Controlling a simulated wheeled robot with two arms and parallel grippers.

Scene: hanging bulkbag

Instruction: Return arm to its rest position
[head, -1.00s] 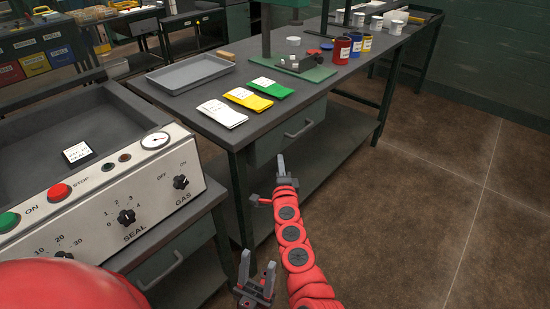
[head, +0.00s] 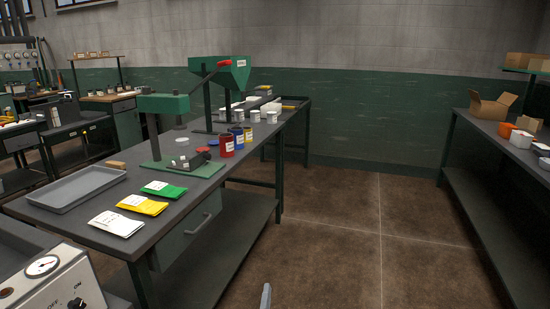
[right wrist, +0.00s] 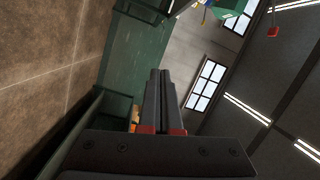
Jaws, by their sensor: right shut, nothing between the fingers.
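My right gripper (head: 266,296) shows only as a grey fingertip at the bottom edge of the head view, over the floor and right of the workbench (head: 180,232). In the right wrist view my right gripper (right wrist: 161,75) has its two dark fingers together with nothing between them. The fingers touch no object there. The rest of my right arm and my left gripper are outside the head view.
The workbench on the left holds a grey tray (head: 70,187), white, yellow and green packets, a green press (head: 163,105) and several jars. A second bench (head: 505,170) with boxes stands at the right. Brown floor (head: 350,240) between them is clear. A control panel (head: 50,285) is at bottom left.

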